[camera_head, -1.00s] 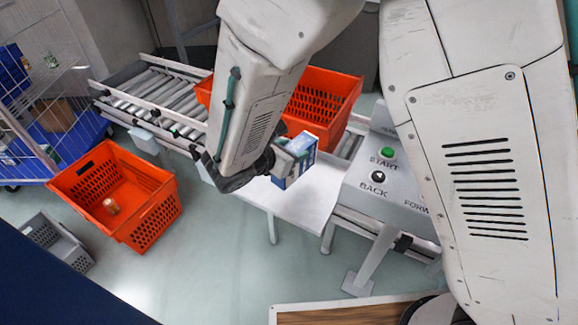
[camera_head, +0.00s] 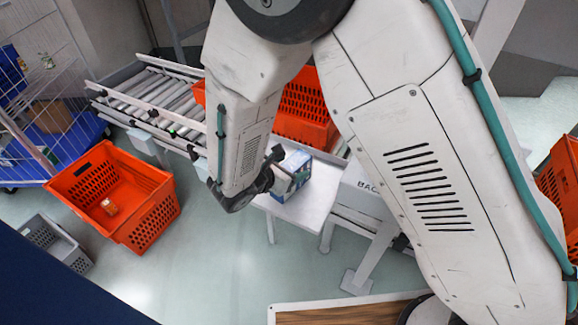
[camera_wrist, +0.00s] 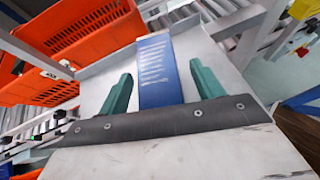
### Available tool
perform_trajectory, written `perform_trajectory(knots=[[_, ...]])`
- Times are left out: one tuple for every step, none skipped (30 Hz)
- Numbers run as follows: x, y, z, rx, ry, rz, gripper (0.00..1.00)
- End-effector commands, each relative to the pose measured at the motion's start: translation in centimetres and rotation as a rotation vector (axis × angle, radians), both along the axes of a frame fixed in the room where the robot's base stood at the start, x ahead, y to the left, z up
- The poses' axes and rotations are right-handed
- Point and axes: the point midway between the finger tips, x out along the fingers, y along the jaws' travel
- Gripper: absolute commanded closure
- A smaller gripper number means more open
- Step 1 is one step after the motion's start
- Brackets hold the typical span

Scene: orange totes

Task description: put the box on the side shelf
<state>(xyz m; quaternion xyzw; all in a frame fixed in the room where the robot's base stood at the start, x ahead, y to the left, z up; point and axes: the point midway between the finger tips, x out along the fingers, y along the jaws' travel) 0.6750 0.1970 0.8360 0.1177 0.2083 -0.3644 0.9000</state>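The box (camera_head: 290,178), blue and white, is at my gripper's end over the white side shelf (camera_head: 318,190). In the wrist view its blue face (camera_wrist: 158,75) with pale print lies between my two green fingers. My gripper (camera_wrist: 160,85) is open around the box: narrow strips of the pale shelf show between each finger and the box's sides. The box appears to rest on the shelf, but its underside is hidden. In the head view my gripper (camera_head: 268,172) is left of the box and its fingers are mostly hidden.
An orange tote (camera_head: 305,115) stands on the roller conveyor (camera_head: 165,100) behind the shelf. A wire cage cart (camera_head: 50,110) is at the far left.

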Motion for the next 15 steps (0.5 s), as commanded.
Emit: perform_trajectory(knots=[[0.0,0.0,0.0,0.000,0.000,0.000,0.34],[0.0,0.0,0.0,0.000,0.000,0.000,0.34],[0.0,0.0,0.0,0.000,0.000,0.000,0.34],[0.0,0.0,0.0,0.000,0.000,0.000,0.34],[0.0,0.0,0.0,0.000,0.000,0.000,0.34],[0.0,0.0,0.0,0.000,0.000,0.000,0.34],[0.0,0.0,0.1,0.000,0.000,0.000,0.34],[0.0,0.0,0.2,0.001,-0.001,0.000,0.34],[-0.1,0.1,0.4,0.000,0.000,0.001,0.34],[-0.3,0.3,0.5,0.001,-0.001,0.002,0.34],[-0.5,0.6,0.6,0.001,-0.001,0.003,0.34],[-0.9,0.9,0.9,0.001,-0.001,0.001,0.34],[-1.2,1.2,1.1,0.001,-0.003,0.003,0.34],[-1.6,1.6,1.4,0.001,-0.001,0.004,0.34],[-2.1,2.1,1.8,0.001,-0.002,0.004,0.34]])
